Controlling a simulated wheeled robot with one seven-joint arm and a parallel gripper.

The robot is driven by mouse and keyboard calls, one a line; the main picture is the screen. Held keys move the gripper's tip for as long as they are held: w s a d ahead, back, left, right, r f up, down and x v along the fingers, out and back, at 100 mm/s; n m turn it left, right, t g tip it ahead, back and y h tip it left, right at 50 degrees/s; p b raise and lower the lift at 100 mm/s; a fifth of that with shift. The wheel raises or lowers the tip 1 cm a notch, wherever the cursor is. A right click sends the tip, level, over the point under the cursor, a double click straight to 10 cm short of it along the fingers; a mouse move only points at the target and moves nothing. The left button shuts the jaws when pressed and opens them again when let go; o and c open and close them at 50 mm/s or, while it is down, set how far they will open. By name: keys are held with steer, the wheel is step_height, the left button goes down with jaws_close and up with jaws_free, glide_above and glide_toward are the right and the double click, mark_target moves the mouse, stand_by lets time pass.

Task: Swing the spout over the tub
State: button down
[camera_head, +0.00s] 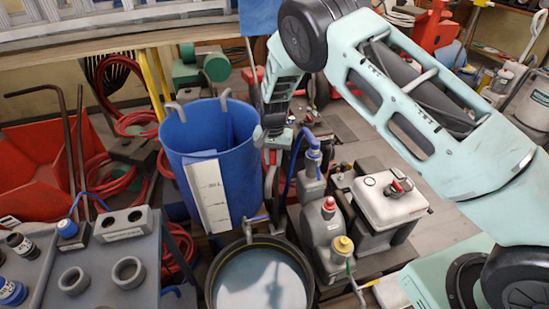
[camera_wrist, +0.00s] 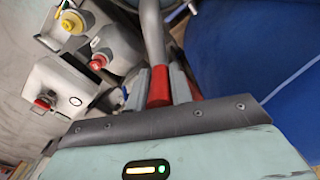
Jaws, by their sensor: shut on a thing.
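My gripper (camera_wrist: 160,84) is shut on the red sleeve (camera_wrist: 159,88) of a grey pipe, which I take to be the spout (camera_wrist: 152,35). The pipe runs up and curves at the top of the wrist view. In the head view, my gripper (camera_head: 268,138) points down at the right side of the blue barrel, its fingertips partly hidden. A short grey pipe end (camera_head: 249,229) shows at the back rim of the round dark tub (camera_head: 213,284). The tub holds pale, cloudy liquid. I cannot tell whether the outlet is fully over it.
The blue barrel (camera_head: 205,140) stands close left of my gripper. Grey jugs (camera_head: 322,235) and a white canister (camera_head: 387,205) stand to the right. A grey rack (camera_head: 115,265) is at the lower left. Open floor shows at the right.

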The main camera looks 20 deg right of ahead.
steer(key=shift+w+a+r, duration=0.1)
steer(key=shift+w+a, duration=0.05)
steer(key=shift+a, duration=0.1)
steer(key=c, duration=1.3)
jaws_free()
steer(key=shift+o, duration=0.2)
step_height(320, 180, up, 17)
steer(key=b, duration=0.2)
steer(key=shift+r, duration=0.2)
